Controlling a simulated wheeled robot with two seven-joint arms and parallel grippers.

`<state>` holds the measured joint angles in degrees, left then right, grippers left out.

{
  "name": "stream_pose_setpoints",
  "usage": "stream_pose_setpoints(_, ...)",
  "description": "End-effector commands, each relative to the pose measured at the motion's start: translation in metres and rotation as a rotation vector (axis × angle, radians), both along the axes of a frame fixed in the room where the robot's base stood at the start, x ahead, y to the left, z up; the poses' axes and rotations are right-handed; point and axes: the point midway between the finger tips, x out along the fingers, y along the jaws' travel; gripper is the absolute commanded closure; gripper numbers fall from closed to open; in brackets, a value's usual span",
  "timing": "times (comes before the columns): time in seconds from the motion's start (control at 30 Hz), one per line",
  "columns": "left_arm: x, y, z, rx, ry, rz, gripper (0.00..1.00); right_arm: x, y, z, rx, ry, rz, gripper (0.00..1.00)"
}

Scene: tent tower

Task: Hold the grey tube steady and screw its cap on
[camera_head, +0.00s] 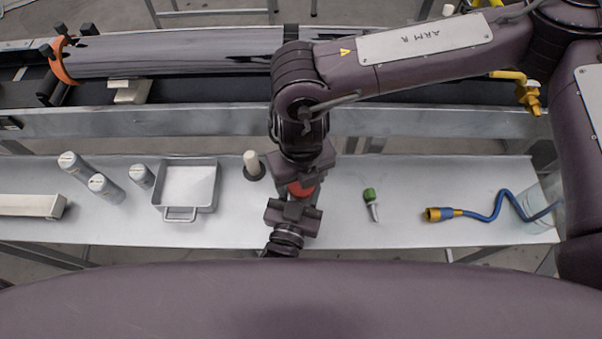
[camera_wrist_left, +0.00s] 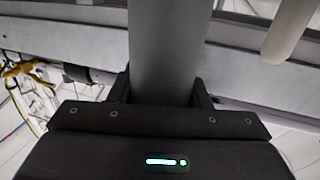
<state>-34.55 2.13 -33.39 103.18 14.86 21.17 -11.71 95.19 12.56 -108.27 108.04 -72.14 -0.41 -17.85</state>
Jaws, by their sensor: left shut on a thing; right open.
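My left gripper (camera_head: 294,211) is low in the middle of the head view. In the left wrist view its two fingers (camera_wrist_left: 160,92) are shut on the grey tube (camera_wrist_left: 165,45), one on each side. The tube's ends are out of that view. A red round piece (camera_head: 300,189), which looks like the cap, shows in the head view between my two grippers. My right gripper (camera_head: 301,172) is open and comes down from above, close to the red piece. The tube is hidden there, so I cannot tell how the red piece sits on it.
On the bench (camera_head: 400,175) stand several grey cylinders (camera_head: 103,187), a metal tray (camera_head: 190,186) and a beige peg (camera_head: 251,162) close left of my right gripper. At right lie a green-topped piece (camera_head: 370,198) and a blue hose (camera_head: 485,216). A rail (camera_head: 420,122) runs behind.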

Motion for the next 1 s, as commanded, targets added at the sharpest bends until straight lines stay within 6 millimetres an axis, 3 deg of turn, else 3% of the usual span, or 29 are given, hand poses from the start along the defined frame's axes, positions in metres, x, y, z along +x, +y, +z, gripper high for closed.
stream_pose_setpoints(0.1, 0.0002, 0.0000, 0.0005, 0.000, -0.001, 0.000, 1.00, -0.0001, 0.0001, 0.0002, 0.000, 0.000, 0.000, 0.35)
stream_pose_setpoints(0.43, 0.0002, 0.0000, 0.0005, 0.000, -0.001, 0.000, 1.00, -0.0001, 0.0000, 0.0004, 0.000, 0.000, 0.000, 0.78)
stream_pose_setpoints(0.63, 0.0002, 0.0001, 0.0005, 0.000, -0.001, 0.001, 1.00, -0.0001, 0.0000, 0.0003, 0.000, 0.001, -0.009, 0.78)
stream_pose_setpoints(0.67, 0.0002, 0.0001, 0.0005, 0.000, -0.001, 0.001, 1.00, -0.0001, 0.0000, 0.0003, 0.000, 0.001, -0.009, 0.48)
stream_pose_setpoints(0.7, 0.0002, 0.0001, 0.0005, 0.000, -0.001, 0.001, 1.00, -0.0001, 0.0000, 0.0004, 0.000, 0.001, -0.009, 0.43)
stream_pose_setpoints(0.83, 0.0002, 0.0001, 0.0005, 0.000, -0.001, 0.001, 1.00, -0.0001, 0.0000, 0.0004, 0.000, 0.000, -0.009, 0.26)
stream_pose_setpoints(1.0, 0.0002, 0.0001, 0.0005, 0.000, -0.001, 0.000, 1.00, -0.0001, 0.0000, 0.0004, 0.000, 0.000, -0.009, 0.25)
